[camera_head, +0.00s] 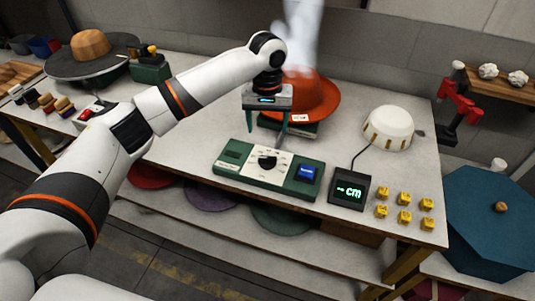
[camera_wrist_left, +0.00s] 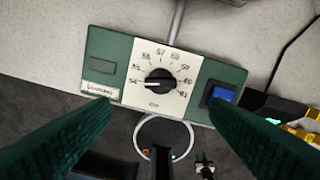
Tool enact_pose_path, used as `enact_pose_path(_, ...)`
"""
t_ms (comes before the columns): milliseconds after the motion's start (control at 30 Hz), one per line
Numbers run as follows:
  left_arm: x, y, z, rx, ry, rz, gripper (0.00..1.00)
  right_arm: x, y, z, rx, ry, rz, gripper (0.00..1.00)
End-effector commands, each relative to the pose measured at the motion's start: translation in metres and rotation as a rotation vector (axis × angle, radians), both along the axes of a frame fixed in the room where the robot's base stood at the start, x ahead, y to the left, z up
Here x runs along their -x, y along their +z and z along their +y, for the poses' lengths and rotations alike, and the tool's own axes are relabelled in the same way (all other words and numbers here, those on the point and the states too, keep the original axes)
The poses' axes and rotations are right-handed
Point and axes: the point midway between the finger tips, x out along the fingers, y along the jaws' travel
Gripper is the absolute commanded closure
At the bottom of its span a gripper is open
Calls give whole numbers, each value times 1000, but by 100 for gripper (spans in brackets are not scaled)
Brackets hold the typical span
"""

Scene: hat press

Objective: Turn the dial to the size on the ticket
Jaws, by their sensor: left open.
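A green control box (camera_head: 228,165) with a white dial plate lies on the table. Its black dial (camera_head: 267,160) also shows in the left wrist view (camera_wrist_left: 158,80), ringed by numbers from 54 to 61. The dial's white mark appears to point left, near 54. A small white ticket (camera_head: 300,118) is on the orange-red hat (camera_head: 318,95); its print is too small to read. My left gripper (camera_head: 266,138) is open above the dial, fingers pointing down. In the left wrist view its green fingers (camera_wrist_left: 162,105) are spread either side of the dial, not touching it.
A blue button (camera_head: 306,173) is on the box's right. A display (camera_head: 349,191) reads "-- cm". Several yellow blocks (camera_head: 404,216) and a white dome (camera_head: 388,128) stand to the right. White vapour rises behind my arm.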

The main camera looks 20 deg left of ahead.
Motion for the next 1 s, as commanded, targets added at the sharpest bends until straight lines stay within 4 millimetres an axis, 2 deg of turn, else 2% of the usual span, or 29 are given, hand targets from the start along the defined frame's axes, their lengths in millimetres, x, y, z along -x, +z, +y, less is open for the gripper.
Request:
enact_pose_path(167, 1, -25, 0, -1, -1, 5, 29, 0, 7, 2, -2, -1, 0, 64)
enact_pose_path(400, 1, -74, 0, -1, -3, 3, 29, 0, 17, 1, -2, -1, 0, 64)
enact_pose_path(600, 1, -104, -1, -1, -4, 2, 29, 0, 21, 1, -2, -1, 0, 64)
enact_pose_path(800, 1, -116, -1, 1, -5, -1, 29, 0, 22, 1, -2, -1, 0, 64)
enact_pose_path(1000, 1, -117, -1, 1, -5, -1, 29, 0, 22, 1, -1, -1, 1, 64)
